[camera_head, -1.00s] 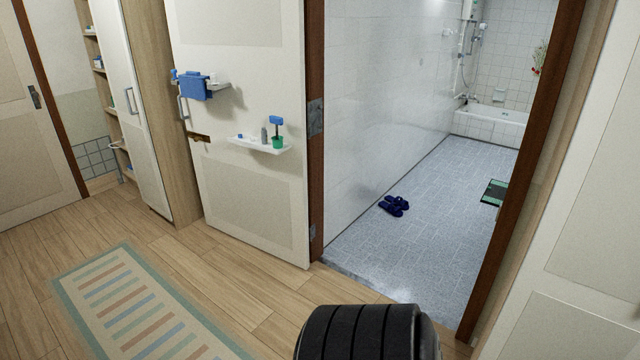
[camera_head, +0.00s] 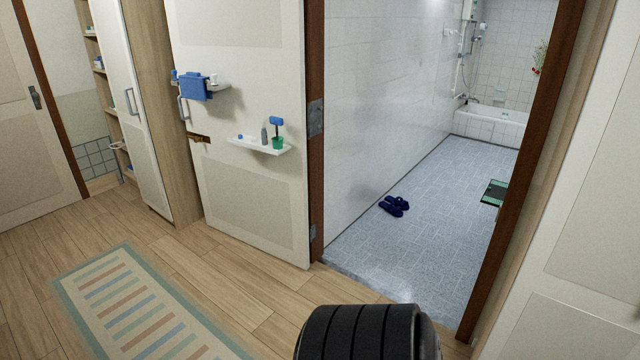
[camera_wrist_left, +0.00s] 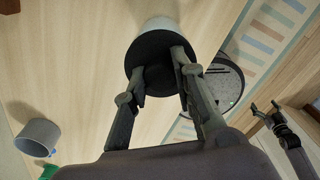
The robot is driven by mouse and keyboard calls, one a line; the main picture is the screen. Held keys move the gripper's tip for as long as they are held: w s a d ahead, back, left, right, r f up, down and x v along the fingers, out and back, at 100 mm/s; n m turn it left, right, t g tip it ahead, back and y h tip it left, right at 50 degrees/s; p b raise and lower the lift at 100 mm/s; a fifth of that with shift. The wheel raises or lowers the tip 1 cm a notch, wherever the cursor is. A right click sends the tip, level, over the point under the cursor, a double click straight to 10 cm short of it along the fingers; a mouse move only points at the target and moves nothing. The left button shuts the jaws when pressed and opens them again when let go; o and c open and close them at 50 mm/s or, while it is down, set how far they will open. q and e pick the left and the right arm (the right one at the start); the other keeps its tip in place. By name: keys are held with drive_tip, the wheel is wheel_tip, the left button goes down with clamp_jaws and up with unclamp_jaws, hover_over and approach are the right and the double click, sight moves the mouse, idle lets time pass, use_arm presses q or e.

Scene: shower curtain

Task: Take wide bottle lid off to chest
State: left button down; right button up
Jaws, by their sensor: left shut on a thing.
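In the left wrist view my left gripper (camera_wrist_left: 160,62) is shut on a dark round lid (camera_wrist_left: 148,50) at the top middle. A pale, wide bottle-like body (camera_wrist_left: 160,24) shows just behind the lid; I cannot tell whether the two touch or are apart. My right gripper (camera_wrist_left: 265,105) is at the right of the left wrist view, its fingertips apart, with nothing between them. Neither gripper shows in the head view, and no chest can be made out there.
A grey cup-like container (camera_wrist_left: 38,137) and a green item (camera_wrist_left: 48,172) are at lower left in the wrist view. The head view shows an open door with a small shelf (camera_head: 262,146), a striped rug (camera_head: 145,305), bare wood floor, and blue slippers (camera_head: 394,206) in the bathroom.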

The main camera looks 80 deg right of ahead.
use_arm(q)
drive_tip(key=shift+a+r+p, duration=0.15)
drive_tip(key=shift+a+p, duration=0.15)
idle(0.6)
drive_tip(key=shift+r, duration=0.1)
drive_tip(key=shift+d+r, duration=0.15)
drive_tip(key=shift+r, duration=0.25)
wheel_tip(320, 180, up, 5)
drive_tip(key=p, duration=0.4)
drive_tip(key=shift+f, duration=0.1)
